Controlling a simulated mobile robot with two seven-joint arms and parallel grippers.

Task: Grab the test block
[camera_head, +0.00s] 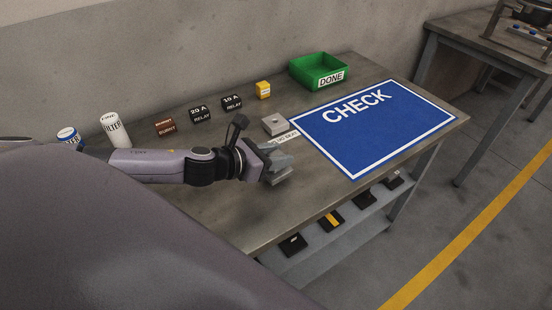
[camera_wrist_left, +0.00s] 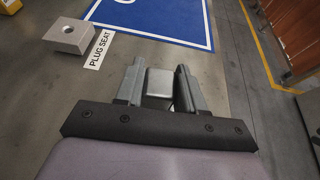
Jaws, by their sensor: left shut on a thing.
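My left gripper (camera_head: 279,167) is over the table, in front of the plug seat, and its arm comes in from the left. In the left wrist view the left gripper (camera_wrist_left: 160,88) is shut on a plain grey block, the test block (camera_wrist_left: 159,82), which sits between the two fingers. In the head view the block is hard to tell apart from the grey fingers. My right gripper is in neither view.
A grey plug seat (camera_head: 274,123) with a hole stands beside its label, left of the blue CHECK mat (camera_head: 375,125). A green DONE bin (camera_head: 318,72), a yellow box (camera_head: 263,90), black relays (camera_head: 201,114) and filters (camera_head: 115,129) line the back. A lower shelf (camera_head: 310,258) holds dark items.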

